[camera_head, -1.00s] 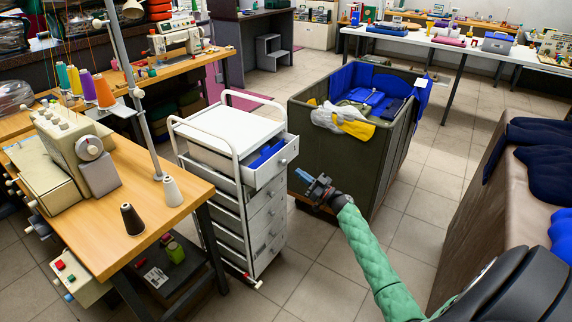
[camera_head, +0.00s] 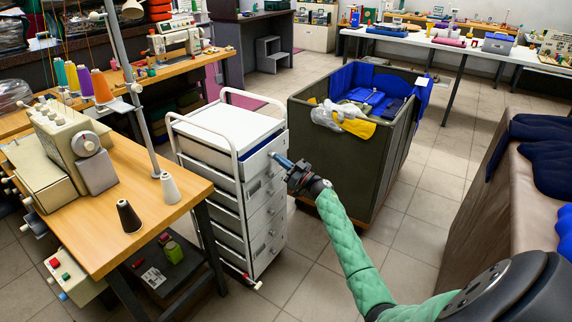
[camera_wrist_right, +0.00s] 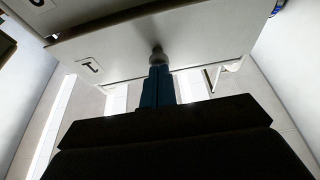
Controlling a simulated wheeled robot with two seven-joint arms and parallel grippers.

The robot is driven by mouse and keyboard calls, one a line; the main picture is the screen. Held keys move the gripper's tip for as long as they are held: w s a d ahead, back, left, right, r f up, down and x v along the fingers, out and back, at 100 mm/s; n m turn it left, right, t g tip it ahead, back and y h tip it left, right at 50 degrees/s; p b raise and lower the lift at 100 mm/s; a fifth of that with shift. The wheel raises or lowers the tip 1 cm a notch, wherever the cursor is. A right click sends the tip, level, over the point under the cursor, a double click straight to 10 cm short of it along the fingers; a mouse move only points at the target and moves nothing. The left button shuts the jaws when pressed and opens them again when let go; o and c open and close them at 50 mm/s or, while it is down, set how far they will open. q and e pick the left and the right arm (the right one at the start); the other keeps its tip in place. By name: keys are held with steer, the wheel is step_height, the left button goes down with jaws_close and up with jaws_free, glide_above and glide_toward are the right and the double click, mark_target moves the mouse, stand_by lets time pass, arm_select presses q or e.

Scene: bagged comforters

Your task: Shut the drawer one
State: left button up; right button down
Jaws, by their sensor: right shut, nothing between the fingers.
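The white drawer cart (camera_head: 232,185) stands between the wooden sewing table and a dark bin. My left gripper is not in view.
The dark bin (camera_head: 345,165) with blue cloth and yellow-white gloves stands just right of the cart. The wooden table (camera_head: 150,215) with a sewing machine (camera_head: 75,140) is close on the left. Tiled floor (camera_head: 310,265) is clear in front of the cart.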

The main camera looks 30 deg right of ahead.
steer(key=s+p, duration=0.1)
steer(key=s+d+p, duration=0.1)
steer(key=s, duration=0.1)
steer(key=s+d, duration=0.1)
steer(key=shift+s+r+p, duration=0.1)
steer(key=shift+s+p, duration=0.1)
steer(key=shift+p, duration=0.2)
stand_by(0.4)
